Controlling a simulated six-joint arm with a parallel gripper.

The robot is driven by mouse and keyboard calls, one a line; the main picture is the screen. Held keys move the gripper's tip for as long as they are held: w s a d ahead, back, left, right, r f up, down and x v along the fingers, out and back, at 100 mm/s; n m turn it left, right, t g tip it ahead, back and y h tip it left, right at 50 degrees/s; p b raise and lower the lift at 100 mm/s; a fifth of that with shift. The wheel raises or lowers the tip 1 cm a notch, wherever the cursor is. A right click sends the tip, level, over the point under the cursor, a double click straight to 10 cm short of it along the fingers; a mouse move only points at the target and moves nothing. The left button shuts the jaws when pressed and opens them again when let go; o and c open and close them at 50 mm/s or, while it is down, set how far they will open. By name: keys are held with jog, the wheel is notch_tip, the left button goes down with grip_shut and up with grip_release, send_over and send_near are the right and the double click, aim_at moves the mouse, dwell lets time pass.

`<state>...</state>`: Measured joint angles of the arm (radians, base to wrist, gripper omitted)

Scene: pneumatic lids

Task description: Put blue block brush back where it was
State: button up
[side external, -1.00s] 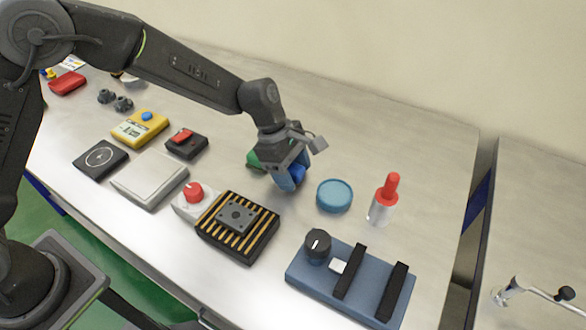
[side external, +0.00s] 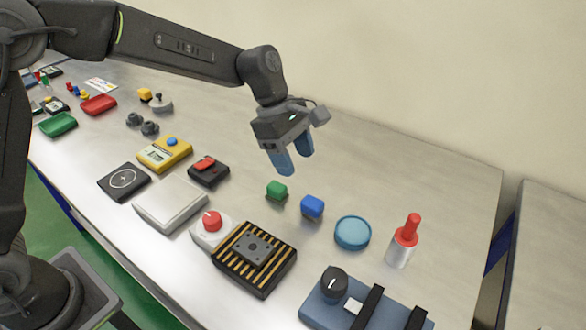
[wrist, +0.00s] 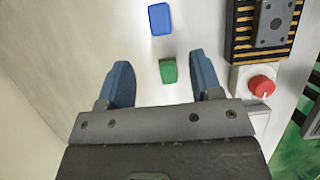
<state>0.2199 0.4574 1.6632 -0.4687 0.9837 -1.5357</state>
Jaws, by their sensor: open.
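The blue block brush (side external: 312,207) stands on the metal table, between a green block (side external: 277,191) and a round blue dish. In the wrist view the blue block (wrist: 160,19) is at the top, beyond the green block (wrist: 168,71). My gripper (side external: 290,168) is open and empty, raised above the table, behind and above the green block. In the wrist view its blue fingers (wrist: 160,80) are spread wide with the green block showing between and below them.
A round blue dish (side external: 352,233) and a red-topped bottle (side external: 403,240) stand to the right. A black-and-yellow striped fixture (side external: 254,258), a red button box (side external: 211,229) and a blue dial panel (side external: 350,303) lie in front. The table behind the blocks is clear.

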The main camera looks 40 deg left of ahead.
jog(key=s+a+r+m+t+y, duration=0.2)
jog(key=s+a+r+m, duration=0.5)
jog(key=s+a+r, duration=0.15)
jog(key=s+a+m+t+y, duration=0.1)
jog(key=s+a+m, duration=0.3)
jog(key=s, duration=0.4)
jog(key=s+a+m+t+y, duration=0.1)
jog(key=s+a+m+t, duration=0.1)
jog(key=s+m, duration=0.5)
jog(key=shift+s+a+f+t+y, duration=0.25)
jog(key=shift+s+a+t+y, duration=0.1)
jog(key=shift+a, duration=0.5)
jog(key=shift+o, duration=0.3)
